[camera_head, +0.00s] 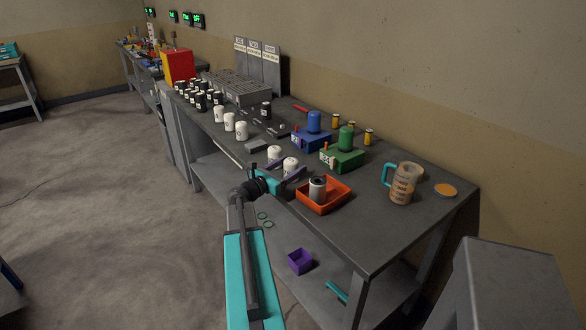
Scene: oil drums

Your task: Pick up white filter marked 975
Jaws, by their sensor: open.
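Several white filters stand on the long grey workbench (385,225). One white filter (275,153) and another white filter (290,164) stand near the front edge, close to my gripper (283,170). My gripper is open, with its purple fingers at the nearer of these two filters. I cannot tell whether they touch it. Further left, several more white filters (241,131) stand in a loose row. The numbers on the filters are too small to read, so I cannot tell which is marked 975.
An orange tray (341,197) holding a filter lies right of my gripper. Blue (312,141) and green (345,160) boxes stand behind, and a jug (403,184) at right. Black and white filters (200,98) crowd the left. A purple bin (300,261) is on the lower shelf.

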